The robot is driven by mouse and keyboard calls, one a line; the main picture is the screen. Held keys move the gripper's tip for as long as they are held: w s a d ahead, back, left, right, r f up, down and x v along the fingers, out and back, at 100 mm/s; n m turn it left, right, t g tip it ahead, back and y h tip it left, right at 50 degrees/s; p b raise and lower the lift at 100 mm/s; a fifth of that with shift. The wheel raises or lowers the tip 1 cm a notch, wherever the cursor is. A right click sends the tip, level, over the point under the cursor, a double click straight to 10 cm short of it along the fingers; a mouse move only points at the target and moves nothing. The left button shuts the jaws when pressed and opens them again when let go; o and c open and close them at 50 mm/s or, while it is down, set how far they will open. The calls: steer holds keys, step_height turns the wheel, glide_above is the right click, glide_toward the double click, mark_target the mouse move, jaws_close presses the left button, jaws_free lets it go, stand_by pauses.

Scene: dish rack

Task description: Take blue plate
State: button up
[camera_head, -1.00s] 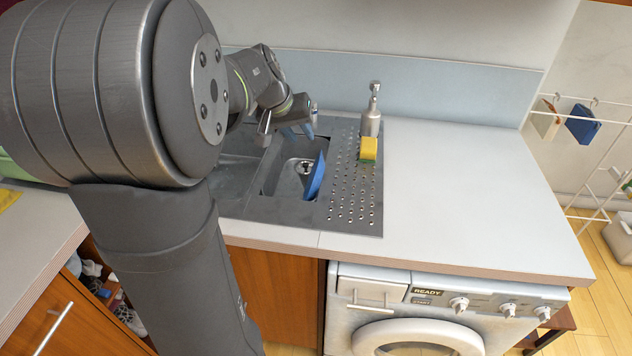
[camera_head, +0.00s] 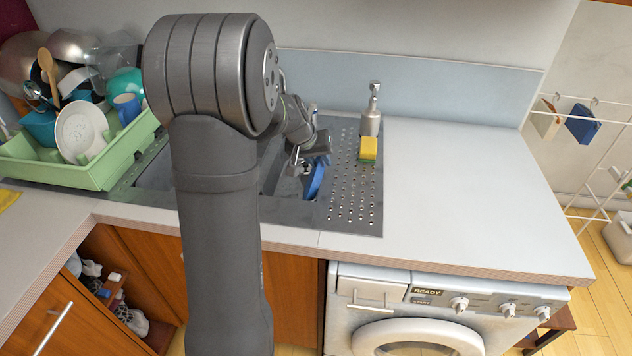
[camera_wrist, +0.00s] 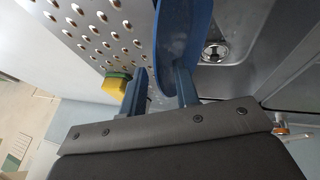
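The blue plate (camera_head: 315,180) stands tilted on edge in the right-hand sink basin, against the side by the perforated drainboard. My gripper (camera_head: 317,160) is low over the sink at the plate's upper part and hides some of it. In the wrist view the plate (camera_wrist: 183,35) shows edge-on, with its near rim between the two blue fingers of my gripper (camera_wrist: 160,88). The fingers are apart, with a gap visible on the left finger's side. Contact with the right finger is unclear.
A yellow-green sponge (camera_head: 368,149) and a soap dispenser (camera_head: 371,115) stand right of the basin on the drainboard (camera_head: 352,205). A green dish rack (camera_head: 100,178) full of dishes stands at left. The right counter (camera_head: 460,190) is clear.

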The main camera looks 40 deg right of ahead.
steer(key=shift+d+f, duration=0.25)
steer(key=shift+f, duration=0.15)
jaws_close()
steer(key=shift+r, duration=0.1)
stand_by(1.1)
